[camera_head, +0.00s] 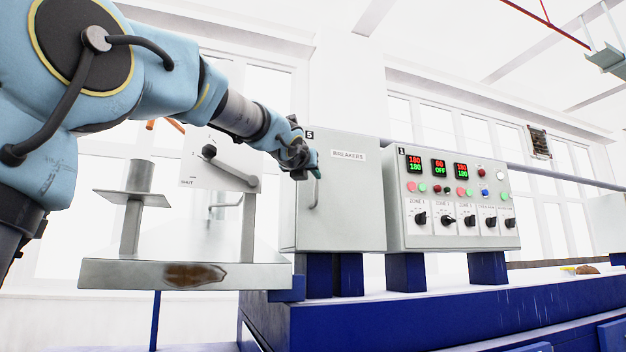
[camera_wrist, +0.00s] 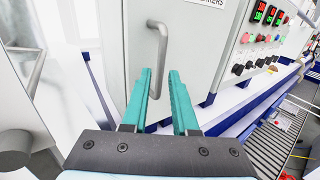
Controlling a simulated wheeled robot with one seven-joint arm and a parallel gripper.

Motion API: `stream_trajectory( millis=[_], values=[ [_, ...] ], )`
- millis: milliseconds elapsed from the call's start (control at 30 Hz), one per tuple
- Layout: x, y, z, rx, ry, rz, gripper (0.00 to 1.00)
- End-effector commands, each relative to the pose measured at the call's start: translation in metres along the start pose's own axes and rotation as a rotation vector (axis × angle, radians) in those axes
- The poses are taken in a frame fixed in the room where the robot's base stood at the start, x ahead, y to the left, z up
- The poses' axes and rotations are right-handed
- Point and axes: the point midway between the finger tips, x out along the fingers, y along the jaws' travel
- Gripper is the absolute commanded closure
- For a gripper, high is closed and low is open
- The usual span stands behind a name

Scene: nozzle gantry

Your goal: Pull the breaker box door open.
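The breaker box (camera_head: 345,215) is a light grey cabinet labelled "BREAKERS", standing on blue supports. Its door (camera_wrist: 185,50) looks shut. A vertical bar handle (camera_head: 316,190) is on the left side of the door; it also shows in the wrist view (camera_wrist: 160,50). My gripper (camera_head: 312,172) is in front of the door near the top of the handle. In the wrist view its two teal fingers (camera_wrist: 160,75) are apart with a gap between them. I see no contact with the handle.
A control panel (camera_head: 455,195) with displays and knobs stands right of the breaker box. A lever box marked "SHUT" (camera_head: 220,160) and a grey metal stand (camera_head: 130,270) with a rusty patch are at left. A blue base (camera_head: 400,320) runs below.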

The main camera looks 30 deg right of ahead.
Motion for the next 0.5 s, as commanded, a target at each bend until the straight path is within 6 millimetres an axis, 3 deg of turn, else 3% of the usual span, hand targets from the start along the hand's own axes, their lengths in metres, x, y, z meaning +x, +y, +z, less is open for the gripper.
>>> stream_trajectory(
  millis=[200, 500],
  values=[
    [0.040, -0.001, 0.002, -0.001, 0.001, -0.001, 0.73],
    [0.062, 0.000, 0.001, -0.001, -0.001, 0.000, 0.73]
  ],
)
